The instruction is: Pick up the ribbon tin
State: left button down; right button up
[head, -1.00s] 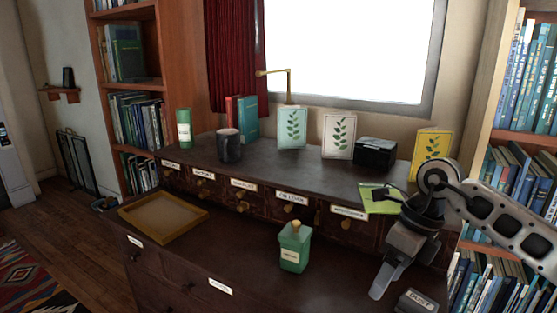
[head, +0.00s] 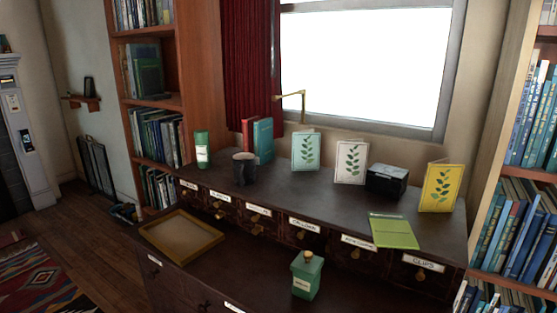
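I cannot tell for sure which thing is the ribbon tin; the small labels are too small to read. A green square tin (head: 307,276) with a gold knob on its lid and a pale label stands upright on the lower desk surface, front centre. A green cylindrical container (head: 202,150) with a white label stands at the back left of the raised top. A black box (head: 386,181) sits at the back right of that top. Neither of my grippers is in view.
A shallow wooden tray (head: 181,236) lies left on the lower surface.

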aim_at(305, 288)
jog(key=u, duration=1.75)
jog(key=i, duration=1.55)
jog(key=z, duration=2.35)
